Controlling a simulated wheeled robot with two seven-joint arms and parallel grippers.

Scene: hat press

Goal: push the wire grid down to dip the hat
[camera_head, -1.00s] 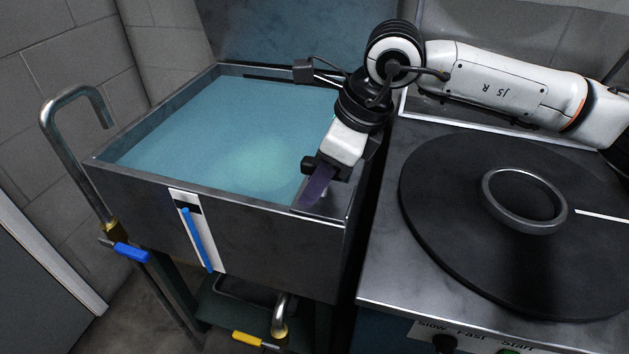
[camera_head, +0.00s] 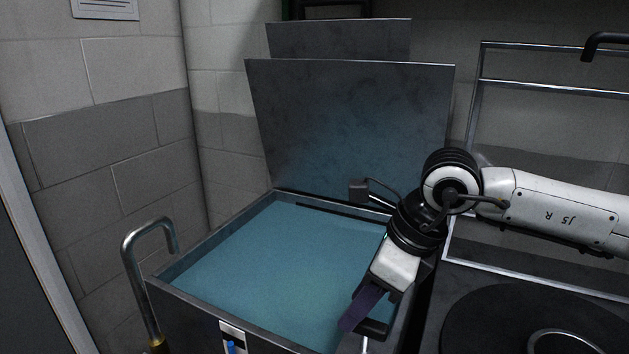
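A metal tank (camera_head: 180,311) filled with blue-green water (camera_head: 280,268) stands at the lower middle. My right gripper (camera_head: 362,318) hangs at the tank's front right corner, pointing down. A dark purple strip (camera_head: 361,306) shows at its fingers; I cannot tell whether it is a finger or something held. The finger gap is not clear. I cannot make out a wire grid or a hat in the view. My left gripper is not in view.
A raised metal panel (camera_head: 350,130) stands behind the tank. A bent pipe (camera_head: 133,248) rises at the tank's left. At right are an upright metal frame (camera_head: 474,125) and a black round plate (camera_head: 480,325) with a ring (camera_head: 565,338), partly cut off.

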